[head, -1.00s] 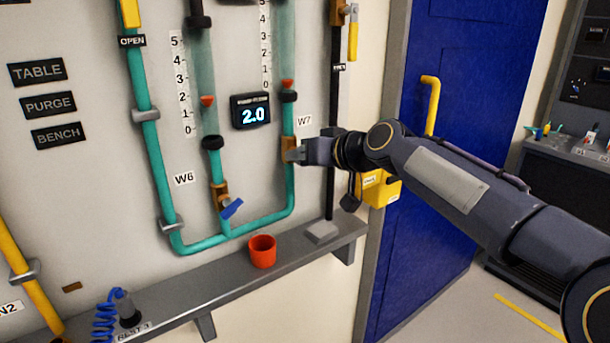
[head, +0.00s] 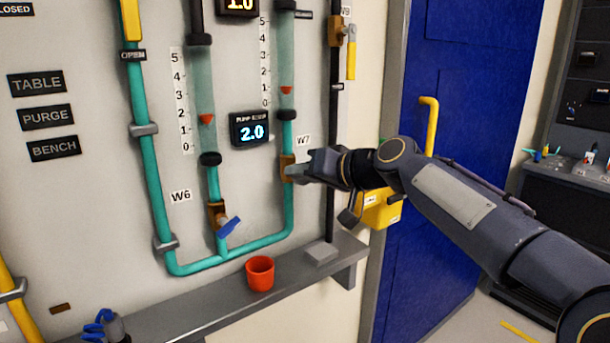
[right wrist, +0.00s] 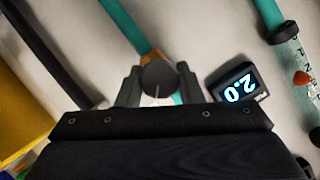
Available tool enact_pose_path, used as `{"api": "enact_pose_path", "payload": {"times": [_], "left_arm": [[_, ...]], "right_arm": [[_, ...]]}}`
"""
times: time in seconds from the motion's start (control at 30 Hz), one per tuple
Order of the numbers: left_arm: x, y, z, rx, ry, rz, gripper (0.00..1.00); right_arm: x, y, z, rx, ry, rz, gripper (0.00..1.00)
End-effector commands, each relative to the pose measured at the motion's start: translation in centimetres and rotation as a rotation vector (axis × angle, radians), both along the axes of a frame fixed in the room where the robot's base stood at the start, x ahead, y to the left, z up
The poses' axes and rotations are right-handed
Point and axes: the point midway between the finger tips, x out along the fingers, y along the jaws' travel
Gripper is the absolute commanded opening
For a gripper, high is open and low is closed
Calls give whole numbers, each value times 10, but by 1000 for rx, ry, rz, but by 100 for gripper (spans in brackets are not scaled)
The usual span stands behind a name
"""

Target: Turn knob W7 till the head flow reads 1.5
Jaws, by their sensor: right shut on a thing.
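Knob W7 shows as a dark round knob (right wrist: 158,78) in the right wrist view. It sits on the brass valve body (head: 287,168) of the right teal pipe, beside the W7 label (head: 303,141). My right gripper (head: 299,170) is shut on the knob, one finger on each side, and mostly hides it in the head view. In the flow tube above W7, the red float (head: 286,90) stands a little below 1. A display (head: 237,6) at the top edge is partly cut off and seems to read 1.0. My left gripper is out of view.
The pump display (head: 252,130) reads 2.0. Valve W6 has a blue handle (head: 228,227); the float (head: 207,119) above it is between 1 and 2. A dark pipe (head: 332,170) runs close behind my right gripper. A red cup (head: 260,273) stands on the ledge (head: 190,310) below.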

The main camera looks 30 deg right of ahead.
Motion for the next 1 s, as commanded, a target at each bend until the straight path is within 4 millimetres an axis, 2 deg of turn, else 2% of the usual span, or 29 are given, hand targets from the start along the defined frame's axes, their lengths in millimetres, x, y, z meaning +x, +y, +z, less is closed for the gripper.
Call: {"api": "enact_pose_path", "payload": {"times": [0.03,0.2,0.53,0.8,1.0], "left_arm": [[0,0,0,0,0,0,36],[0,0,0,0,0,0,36],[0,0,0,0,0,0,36],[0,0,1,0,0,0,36],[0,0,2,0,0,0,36]], "right_arm": [[0,0,-2,-1,4,1,36],[0,0,-1,-1,3,1,55],[-5,-2,2,-1,-1,0,55],[-45,-14,16,-1,-2,-1,55],[-66,-20,23,0,0,-1,55]]}}
